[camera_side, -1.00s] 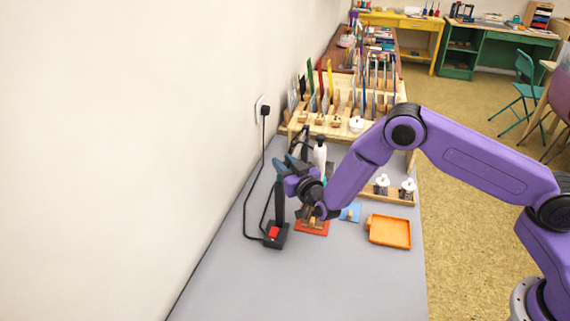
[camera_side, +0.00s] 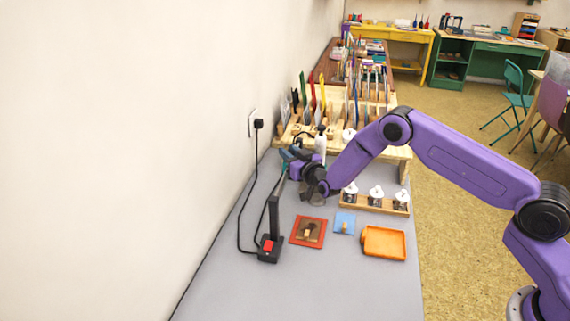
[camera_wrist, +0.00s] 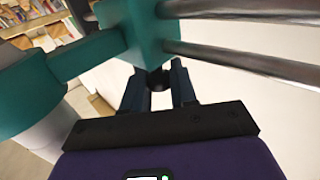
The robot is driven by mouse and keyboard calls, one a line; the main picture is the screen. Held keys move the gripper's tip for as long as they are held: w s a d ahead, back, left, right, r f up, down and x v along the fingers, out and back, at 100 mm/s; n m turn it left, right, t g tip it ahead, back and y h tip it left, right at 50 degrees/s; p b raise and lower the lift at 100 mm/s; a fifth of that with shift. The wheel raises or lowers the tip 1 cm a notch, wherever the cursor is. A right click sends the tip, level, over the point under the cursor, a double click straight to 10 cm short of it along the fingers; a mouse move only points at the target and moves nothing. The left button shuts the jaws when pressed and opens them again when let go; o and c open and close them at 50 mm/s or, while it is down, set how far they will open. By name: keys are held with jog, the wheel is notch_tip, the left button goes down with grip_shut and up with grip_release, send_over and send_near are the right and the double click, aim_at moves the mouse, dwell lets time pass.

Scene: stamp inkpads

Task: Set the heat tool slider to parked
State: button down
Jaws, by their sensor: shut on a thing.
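In the wrist view my gripper (camera_wrist: 158,94) has its two dark fingers closed about a small round black knob (camera_wrist: 158,78). The knob sits against a teal block (camera_wrist: 150,35), from which two metal rods (camera_wrist: 245,60) run to the right. This looks like the heat tool slider; its marks are not visible. In the side view my gripper (camera_side: 292,163) reaches left toward the wall, above the far part of the grey bench. The fingertips and the knob are too small to make out there. A black post (camera_side: 275,215) on a base with a red part (camera_side: 268,246) stands nearer.
A red pad (camera_side: 296,237) with a stamp, a blue pad (camera_side: 344,228) and an orange tray (camera_side: 384,243) lie on the bench. A wooden holder with white-topped bottles (camera_side: 376,193) and a tool rack (camera_side: 325,130) stand behind. A cable (camera_side: 240,205) hangs along the wall.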

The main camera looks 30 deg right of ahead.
jog(key=shift+w+d+r, duration=0.25)
jog(key=shift+w+d, duration=0.25)
jog(key=shift+w+d+r, duration=0.2)
jog(key=shift+w+d, duration=0.25)
jog(key=shift+d, duration=0.1)
jog(key=c, duration=1)
grip_release()
jog(key=shift+f, duration=0.2)
jog(key=shift+s+f, duration=0.1)
jog(key=shift+s, duration=0.05)
jog(key=shift+s, duration=0.5)
jog(key=s, duration=1.6)
jog(key=shift+s+a, duration=0.1)
jog(key=shift+a, duration=0.1)
